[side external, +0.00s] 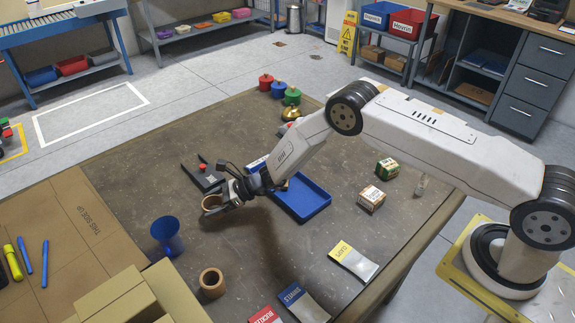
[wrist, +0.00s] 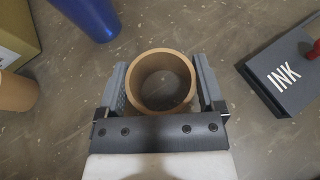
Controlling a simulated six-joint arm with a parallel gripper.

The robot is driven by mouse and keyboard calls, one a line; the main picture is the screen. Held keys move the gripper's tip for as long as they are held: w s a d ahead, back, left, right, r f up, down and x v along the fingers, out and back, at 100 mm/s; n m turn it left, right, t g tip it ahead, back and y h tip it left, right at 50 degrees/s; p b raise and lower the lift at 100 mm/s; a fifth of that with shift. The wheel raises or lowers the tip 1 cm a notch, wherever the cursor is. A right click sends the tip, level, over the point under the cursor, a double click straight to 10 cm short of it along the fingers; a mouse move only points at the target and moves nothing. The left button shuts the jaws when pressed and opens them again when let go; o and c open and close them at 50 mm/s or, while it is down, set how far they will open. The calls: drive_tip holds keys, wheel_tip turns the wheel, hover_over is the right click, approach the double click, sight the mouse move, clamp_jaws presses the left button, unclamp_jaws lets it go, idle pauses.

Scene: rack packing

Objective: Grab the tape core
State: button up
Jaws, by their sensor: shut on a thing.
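A brown cardboard tape core (wrist: 160,57) sits between the two fingers of my gripper (wrist: 162,88) in the wrist view. My gripper is shut on it, with one finger on each side. In the side view my gripper (side external: 226,197) holds the tape core (side external: 212,204) over the left part of the table; I cannot tell how far it is above the surface. A second brown ring (side external: 212,283) stands on the table nearer the front. Part of a brown round thing (wrist: 14,92) also shows at the left edge of the wrist view.
A blue cup (side external: 167,234) and cardboard boxes (side external: 130,300) stand to the left. A dark ink pad (side external: 203,177) lies just behind my gripper. A blue tray (side external: 303,200) and small boxes (side external: 371,198) are to the right. Pouches (side external: 352,261) lie along the front edge.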

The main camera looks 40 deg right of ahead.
drive_tip(key=shift+s+r, duration=0.1)
drive_tip(key=shift+r, duration=0.85)
drive_tip(key=s+d+r, duration=0.4)
drive_tip(key=s+r, duration=0.5)
drive_tip(key=s, duration=0.4)
drive_tip(key=shift+r, duration=0.3)
drive_tip(key=shift+s, duration=0.1)
drive_tip(key=shift+d, duration=0.1)
